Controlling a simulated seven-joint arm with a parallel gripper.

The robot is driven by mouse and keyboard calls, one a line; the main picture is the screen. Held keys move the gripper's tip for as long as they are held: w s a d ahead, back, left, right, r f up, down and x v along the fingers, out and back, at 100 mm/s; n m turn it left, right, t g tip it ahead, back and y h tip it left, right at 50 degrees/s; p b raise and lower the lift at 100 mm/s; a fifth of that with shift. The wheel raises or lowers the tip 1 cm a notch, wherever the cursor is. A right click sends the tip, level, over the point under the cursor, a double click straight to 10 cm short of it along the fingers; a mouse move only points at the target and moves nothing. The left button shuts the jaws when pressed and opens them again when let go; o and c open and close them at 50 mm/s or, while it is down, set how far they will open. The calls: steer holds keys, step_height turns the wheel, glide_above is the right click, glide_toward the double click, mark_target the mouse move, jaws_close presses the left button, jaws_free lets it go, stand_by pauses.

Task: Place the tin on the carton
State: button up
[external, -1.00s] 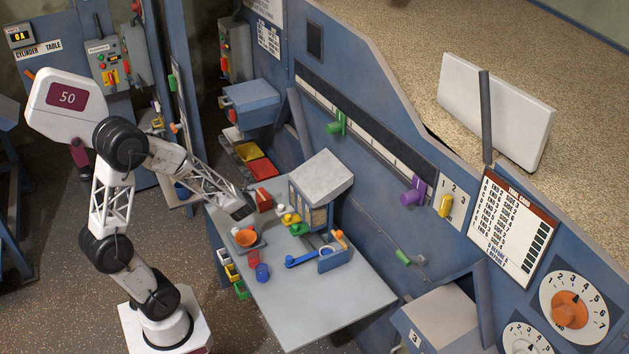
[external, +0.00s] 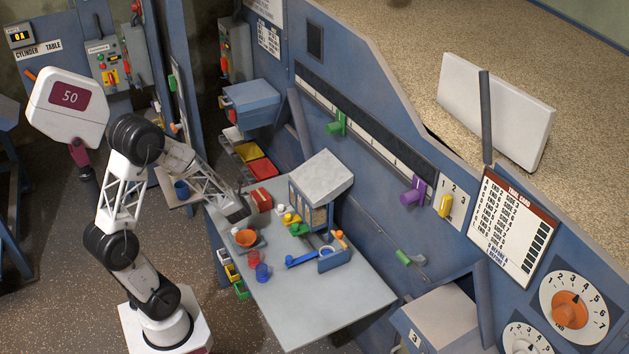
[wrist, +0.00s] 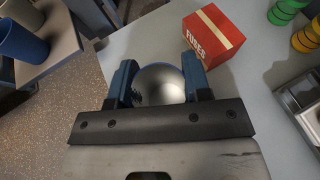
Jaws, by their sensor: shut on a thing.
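The tin, a shiny round metal piece (wrist: 160,85), sits between the two dark blue fingers of my gripper (wrist: 159,72) in the wrist view. The gripper is shut on it. The carton, a red box marked FUSES (wrist: 212,34), lies on the grey table just beyond and right of the fingertips, apart from the tin. In the external view the carton (external: 261,199) is near the table's far left corner. My gripper (external: 240,212) is just left of it there, and I cannot make out the tin. How high the tin is held is unclear.
Green and yellow pieces (wrist: 288,12) are right of the carton. The table's front right (external: 335,295) is clear.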

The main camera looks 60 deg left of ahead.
glide_above(261, 193)
steer(key=shift+a+f, duration=0.1)
steer(key=shift+f, duration=0.6)
stand_by(0.4)
steer(key=shift+f, duration=0.1)
steer(key=shift+f, duration=1.7)
steer(key=shift+f, duration=0.1)
steer(key=o, duration=0.9)
steer(key=v, duration=1.2)
steer(key=shift+s, duration=0.15)
